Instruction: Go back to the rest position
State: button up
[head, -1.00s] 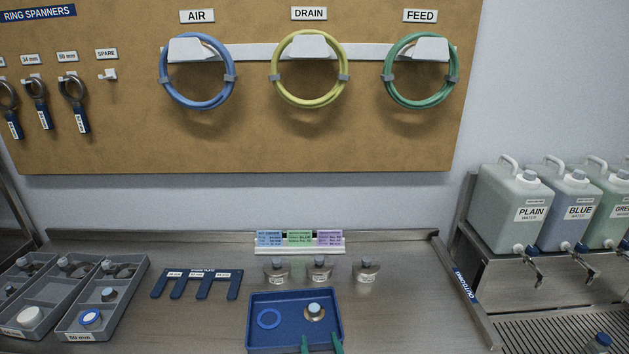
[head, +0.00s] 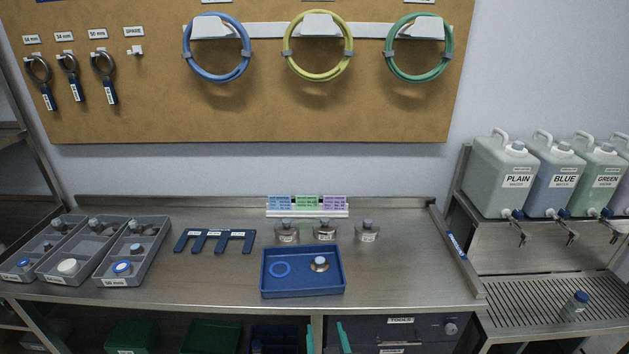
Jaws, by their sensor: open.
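My gripper (head: 326,338) shows only as two green fingertips at the bottom edge of the head view. The fingers are spread apart with nothing between them. They appear below the bench's front edge, in front of the under-bench cabinet, apart from the blue tray (head: 303,293). The rest of my arm is out of view.
The steel bench (head: 390,285) is clear right of the tray. Grey bins (head: 137,275) with parts stand at left, beside a blue slotted plate (head: 215,242). Several small capped flasks (head: 325,231) stand behind the tray. Water jugs (head: 500,180) stand on a shelf at right.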

jog(key=s+f+m+h, duration=0.1)
jog(key=s+f, duration=0.4)
jog(key=s, duration=0.4)
jog(key=s+f, duration=0.4)
jog(key=s, duration=0.5)
jog(key=s+a+r+t, duration=0.1)
jog(key=s+r, duration=0.1)
jog(key=s, duration=0.7)
jog(key=s+a+r, duration=0.1)
jog(key=s, duration=0.8)
jog(key=shift+s+a+r+t, duration=0.15)
jog(key=shift+a+r+t, duration=0.05)
jog(key=shift+r+t, duration=0.2)
jog(key=shift+a, duration=0.1)
jog(key=shift+s, duration=0.15)
